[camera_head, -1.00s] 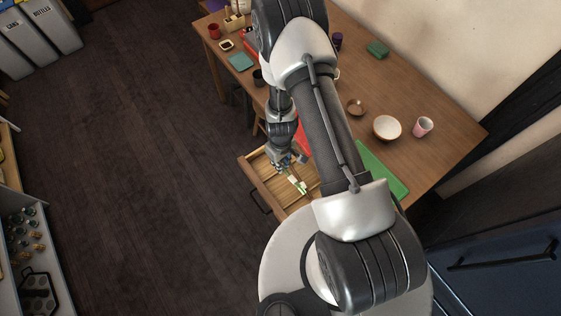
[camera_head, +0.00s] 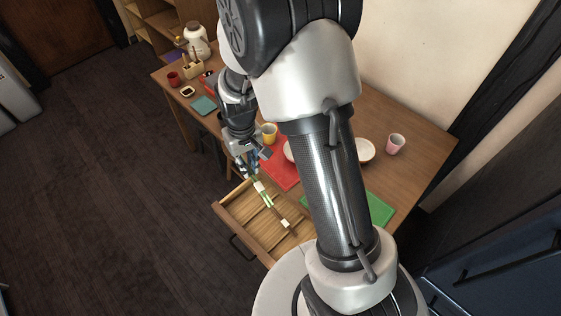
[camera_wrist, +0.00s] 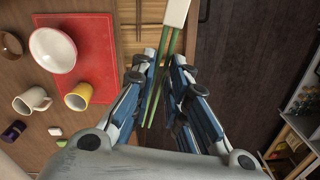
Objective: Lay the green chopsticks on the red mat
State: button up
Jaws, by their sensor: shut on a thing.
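The green chopsticks (camera_wrist: 168,62), with a white band (camera_wrist: 176,12) around them, are between the fingers of my gripper (camera_wrist: 160,70) in the wrist view. My gripper is shut on them. In the head view, my gripper (camera_head: 252,164) holds the chopsticks (camera_head: 261,190) slanting above the open wooden drawer (camera_head: 236,233), beside the table's front edge. The red mat (camera_head: 281,173) lies on the table just right of my gripper, partly hidden by my arm. In the wrist view the mat (camera_wrist: 95,45) is to the left, with a white bowl (camera_wrist: 53,50) on it.
A yellow cup (camera_wrist: 79,96) stands at the mat's edge, with a white mug (camera_wrist: 32,100) beside it. The mat's right part is bare.

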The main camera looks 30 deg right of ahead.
aim_at(268, 163)
jog(key=k+l+z, duration=0.2)
jog(key=k, duration=0.45)
jog(key=i+j+z, duration=0.1)
jog(key=z, duration=0.4)
jog(key=j+z, duration=0.2)
jog(key=z, duration=0.25)
jog(key=i+j+z, duration=0.1)
jog(key=z, duration=0.4)
jog(key=i+j, duration=0.1)
jog(key=j, duration=0.6)
jog(key=i+j, duration=0.1)
jog(key=j, duration=0.55)
jog(key=i+j, duration=0.1)
jog(key=j, duration=0.6)
jog(key=i+j, duration=0.1)
jog(key=j, duration=0.55)
